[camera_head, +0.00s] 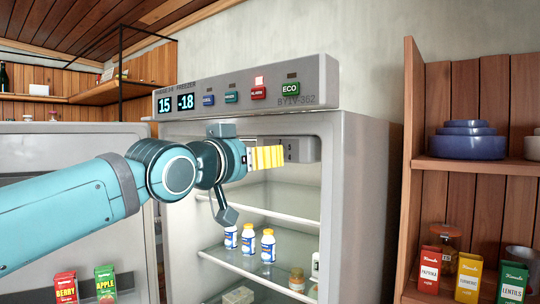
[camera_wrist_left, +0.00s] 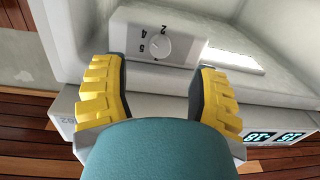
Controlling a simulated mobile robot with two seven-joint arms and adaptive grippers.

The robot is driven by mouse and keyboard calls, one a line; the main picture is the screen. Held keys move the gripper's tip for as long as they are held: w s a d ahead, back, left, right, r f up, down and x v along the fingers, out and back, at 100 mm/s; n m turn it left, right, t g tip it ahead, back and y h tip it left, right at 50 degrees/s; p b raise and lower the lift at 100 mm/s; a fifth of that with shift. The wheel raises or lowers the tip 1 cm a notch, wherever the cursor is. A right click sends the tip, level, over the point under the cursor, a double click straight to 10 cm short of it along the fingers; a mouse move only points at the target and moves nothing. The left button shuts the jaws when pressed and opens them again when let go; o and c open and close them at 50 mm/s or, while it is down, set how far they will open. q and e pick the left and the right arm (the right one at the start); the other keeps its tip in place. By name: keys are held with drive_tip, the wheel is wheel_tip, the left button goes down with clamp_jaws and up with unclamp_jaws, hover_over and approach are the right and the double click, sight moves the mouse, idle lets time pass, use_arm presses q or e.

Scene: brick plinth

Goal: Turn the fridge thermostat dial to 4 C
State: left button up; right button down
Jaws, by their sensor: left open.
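The open fridge (camera_head: 345,200) has a grey thermostat box (camera_head: 303,150) under its top; the dial face is hidden in the head view. In the left wrist view the white round dial (camera_wrist_left: 156,46) shows on the box (camera_wrist_left: 190,42), with numbers around it, including a 2 and a 4, appearing upside down. The dial's pointer is too small to read. My left gripper (camera_head: 266,157), with yellow fingers, is inside the fridge's upper front, beside the box. In the wrist view the gripper (camera_wrist_left: 157,68) is open and empty, its fingertips either side of the dial's line, apparently short of it.
A panel (camera_head: 245,88) above the opening reads 15 and -18. Bottles (camera_head: 249,240) stand on a glass shelf below my gripper. The open door (camera_head: 70,150) at left holds red and green cartons (camera_head: 105,284). A wooden shelf unit (camera_head: 470,165) stands at right.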

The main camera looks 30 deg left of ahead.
use_arm(q)
drive_tip(key=s, duration=0.5)
drive_tip(key=shift+s, duration=0.35)
